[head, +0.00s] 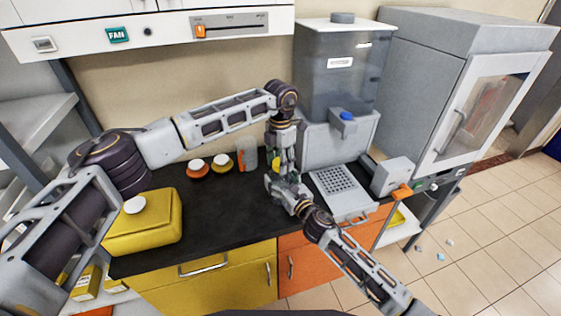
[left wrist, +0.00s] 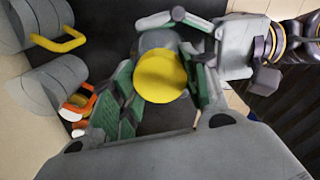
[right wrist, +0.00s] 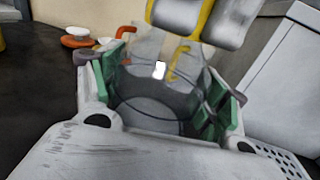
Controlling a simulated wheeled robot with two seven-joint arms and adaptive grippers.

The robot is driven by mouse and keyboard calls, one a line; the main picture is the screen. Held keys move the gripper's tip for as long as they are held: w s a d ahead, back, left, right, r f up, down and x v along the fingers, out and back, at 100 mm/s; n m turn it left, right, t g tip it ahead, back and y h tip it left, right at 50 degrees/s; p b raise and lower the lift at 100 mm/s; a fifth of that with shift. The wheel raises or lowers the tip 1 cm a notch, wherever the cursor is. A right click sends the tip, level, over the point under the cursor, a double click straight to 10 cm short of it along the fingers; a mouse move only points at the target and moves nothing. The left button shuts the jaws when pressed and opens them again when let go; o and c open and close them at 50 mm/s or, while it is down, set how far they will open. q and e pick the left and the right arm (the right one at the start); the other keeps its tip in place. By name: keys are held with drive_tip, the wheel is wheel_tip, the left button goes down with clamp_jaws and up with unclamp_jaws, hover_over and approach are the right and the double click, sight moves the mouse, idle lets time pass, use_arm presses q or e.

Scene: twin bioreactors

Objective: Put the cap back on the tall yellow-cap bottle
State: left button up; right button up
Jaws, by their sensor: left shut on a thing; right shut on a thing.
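The yellow cap (left wrist: 160,77) shows as a round disc between the green-padded fingers of my left gripper (head: 277,163), which points down from above and is shut on it. In the head view a small part of the yellow cap (head: 275,161) shows. The clear bottle (right wrist: 150,95) stands between the green-padded fingers of my right gripper (head: 280,183), shut on its body from the front right. In the left wrist view my right gripper and part of the bottle (left wrist: 157,40) show behind the cap. I cannot tell whether the cap touches the bottle's neck.
Clear containers with orange and yellow handles (head: 248,154) stand behind to the left. Two small white-lidded jars (head: 197,168) (head: 222,162) are further left. A yellow box (head: 150,232) is at the front left. A grey bioreactor (head: 340,75) and its perforated tray (head: 335,180) are on the right.

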use_arm(q)
drive_tip(key=o, duration=1.1)
drive_tip(key=shift+o, duration=0.2)
drive_tip(key=shift+r, duration=0.1)
drive_tip(key=shift+r, duration=2.15)
drive_tip(key=shift+r, duration=0.1)
drive_tip(key=shift+c, duration=0.3)
drive_tip(key=shift+r+n, duration=0.85)
drive_tip(key=shift+n, duration=0.4)
drive_tip(key=shift+r+n, duration=0.8)
drive_tip(key=shift+n, duration=0.45)
drive_tip(key=shift+f, duration=0.2)
